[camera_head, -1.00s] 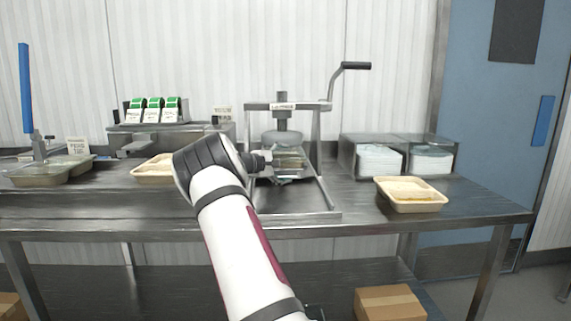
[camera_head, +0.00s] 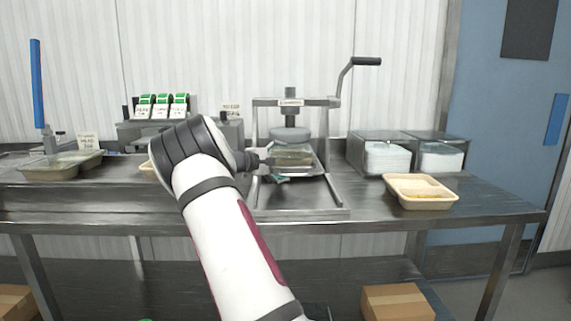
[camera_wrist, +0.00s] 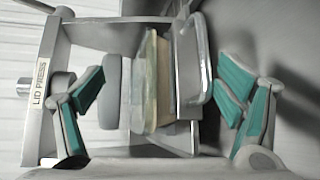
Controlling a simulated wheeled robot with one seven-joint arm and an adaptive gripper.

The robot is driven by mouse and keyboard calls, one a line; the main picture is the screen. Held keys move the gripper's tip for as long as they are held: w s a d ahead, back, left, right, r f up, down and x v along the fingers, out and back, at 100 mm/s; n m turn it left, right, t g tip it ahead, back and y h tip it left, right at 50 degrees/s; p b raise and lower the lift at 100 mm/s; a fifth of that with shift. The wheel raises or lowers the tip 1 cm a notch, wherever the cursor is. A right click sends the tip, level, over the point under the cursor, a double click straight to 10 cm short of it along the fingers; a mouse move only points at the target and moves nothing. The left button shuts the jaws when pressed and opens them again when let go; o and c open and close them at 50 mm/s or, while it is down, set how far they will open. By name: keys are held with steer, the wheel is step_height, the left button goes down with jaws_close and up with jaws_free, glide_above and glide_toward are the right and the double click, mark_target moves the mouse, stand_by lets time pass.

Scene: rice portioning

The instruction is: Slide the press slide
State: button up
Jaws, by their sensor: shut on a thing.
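The lid press (camera_head: 291,102) is a metal frame with a crank and a round press plate (camera_head: 290,134). Its press slide (camera_head: 313,171) is a metal tray on rails, carrying a lidded container (camera_head: 293,154) below the plate. In the wrist view the container (camera_wrist: 152,85) stands beside the plate (camera_wrist: 112,92), with the slide's rim (camera_wrist: 206,62) to its right. My gripper (camera_head: 270,167) reaches the slide from the left. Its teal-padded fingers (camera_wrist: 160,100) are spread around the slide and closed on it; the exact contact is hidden.
An open beige tray (camera_head: 420,191) stands at the table's right, before clear bins (camera_head: 385,152) of white lids. A label dispenser (camera_head: 165,125) is behind my arm. Covered containers (camera_head: 50,171) are at the far left. The steel table (camera_head: 385,218) is bare in front of the press.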

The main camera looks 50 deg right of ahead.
steer(key=shift+w+a+r+t+h, duration=0.2)
steer(key=shift+a+r, duration=0.2)
steer(key=shift+r, duration=0.2)
steer(key=shift+w+a+r+t+h, duration=0.1)
steer(key=shift+w+a+r, duration=0.1)
steer(key=shift+a+r, duration=0.55)
steer(key=shift+a, duration=0.05)
steer(key=c, duration=0.7)
steer(key=shift+a+f, duration=0.15)
steer(key=shift+f, duration=0.05)
steer(key=shift+c, duration=0.6)
steer(key=a, duration=0.6)
steer(key=shift+w+a+r, duration=0.15)
steer(key=shift+a+r, duration=0.05)
steer(key=shift+a, duration=0.1)
steer(key=shift+c, duration=1.4)
steer(key=shift+w+a+f+p, duration=0.1)
steer(key=shift+w+p, duration=0.05)
steer(key=shift+p, duration=0.8)
